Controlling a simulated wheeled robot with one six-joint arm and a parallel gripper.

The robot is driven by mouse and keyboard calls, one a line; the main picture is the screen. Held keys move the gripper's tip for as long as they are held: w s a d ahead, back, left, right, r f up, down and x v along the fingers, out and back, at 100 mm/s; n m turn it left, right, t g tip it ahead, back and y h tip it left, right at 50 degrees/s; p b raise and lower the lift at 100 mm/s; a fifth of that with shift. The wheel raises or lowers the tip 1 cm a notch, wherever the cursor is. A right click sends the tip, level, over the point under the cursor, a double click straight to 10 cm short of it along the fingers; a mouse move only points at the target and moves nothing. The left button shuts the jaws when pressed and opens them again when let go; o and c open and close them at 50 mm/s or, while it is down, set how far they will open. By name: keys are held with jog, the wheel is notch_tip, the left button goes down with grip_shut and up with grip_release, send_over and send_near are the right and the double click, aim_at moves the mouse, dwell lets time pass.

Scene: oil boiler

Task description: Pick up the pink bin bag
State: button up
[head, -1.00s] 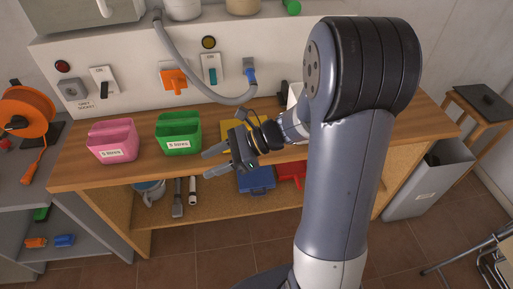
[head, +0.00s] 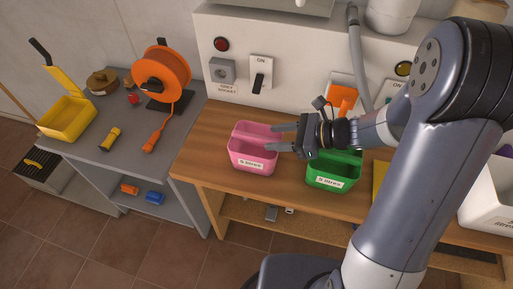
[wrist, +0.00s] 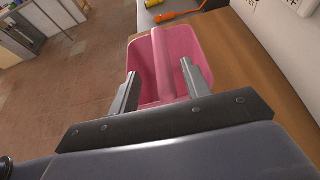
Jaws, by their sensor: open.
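The pink bin (head: 252,161), an open-topped tub with a raised bar and a "5 litres" label, stands upright on the wooden bench. My gripper (head: 270,138) is open and empty, with its fingers reaching left over the pink bin's right side. In the wrist view the pink bin (wrist: 182,44) lies ahead, and its bar appears between the two spread fingers (wrist: 158,80). I cannot tell whether the fingers touch it. No separate bag is visible.
A green bin (head: 332,176) stands just right of the pink one, beneath my wrist.

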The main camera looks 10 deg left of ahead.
aim_at(262, 137)
jog(key=x, duration=0.4)
jog(key=shift+w+a+p, duration=0.15)
jog(key=shift+p, duration=0.2)
grip_shut()
